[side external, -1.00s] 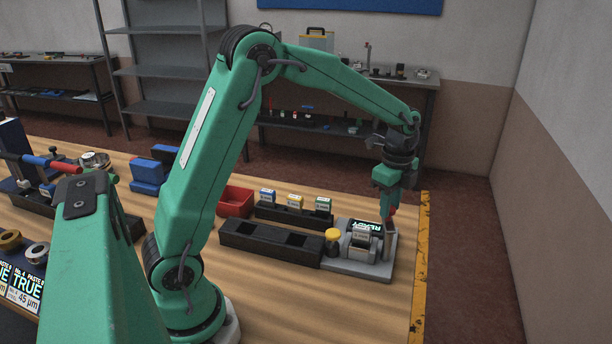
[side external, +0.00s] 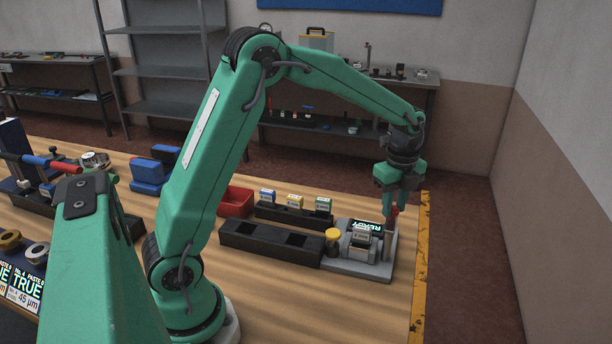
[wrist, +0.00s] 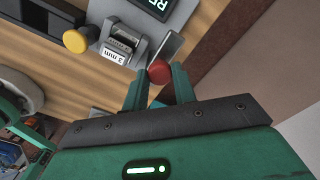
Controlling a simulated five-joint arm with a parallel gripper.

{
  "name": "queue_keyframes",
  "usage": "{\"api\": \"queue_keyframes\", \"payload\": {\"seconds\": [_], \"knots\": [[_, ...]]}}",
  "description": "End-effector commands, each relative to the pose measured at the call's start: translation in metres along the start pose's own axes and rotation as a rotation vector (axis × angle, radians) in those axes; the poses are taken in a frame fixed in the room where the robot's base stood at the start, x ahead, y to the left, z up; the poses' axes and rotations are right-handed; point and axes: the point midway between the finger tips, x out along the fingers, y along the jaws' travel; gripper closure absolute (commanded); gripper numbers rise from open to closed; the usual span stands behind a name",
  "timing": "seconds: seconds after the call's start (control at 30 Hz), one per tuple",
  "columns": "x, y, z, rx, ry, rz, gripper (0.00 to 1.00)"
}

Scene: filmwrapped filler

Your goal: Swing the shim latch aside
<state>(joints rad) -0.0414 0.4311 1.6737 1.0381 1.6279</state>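The shim latch's round red knob (wrist: 159,71) lies between my two fingertips in the wrist view, with a grey plate just beyond it. The knob also shows as a small red spot (side external: 395,210) under my gripper (side external: 395,200) in the side view. The latch arm itself is hard to make out. In the wrist view, my gripper (wrist: 159,80) has its fingers apart, one on each side of the knob, and I see no clear grip on it. The grey fixture (side external: 345,268) holds a block labelled 3 mm (wrist: 116,52).
A yellow button (side external: 332,236) stands left of the block, and a display reading READY (side external: 369,227) is behind it. A black holder (side external: 250,239) and a rack of small blocks (side external: 290,214) lie further left. The yellow-black table edge (side external: 421,265) is close on the right.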

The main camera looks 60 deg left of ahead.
Motion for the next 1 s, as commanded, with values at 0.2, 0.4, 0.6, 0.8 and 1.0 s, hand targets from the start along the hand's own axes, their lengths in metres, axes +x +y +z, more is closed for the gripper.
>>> {"api": "queue_keyframes", "payload": {"seconds": [0.2, 0.4, 0.6, 0.8, 1.0], "knots": [[-0.002, -0.001, -0.001, 0.002, 0.0, -0.005, 0.52], [-0.001, -0.001, -0.001, 0.0, 0.0, -0.003, 0.52], [-0.01, -0.001, 0.0, 0.0, 0.0, -0.004, 0.52], [-0.032, -0.001, -0.001, 0.0, 0.0, -0.006, 0.52], [-0.058, -0.001, -0.001, 0.001, 0.0, -0.006, 0.52]]}}
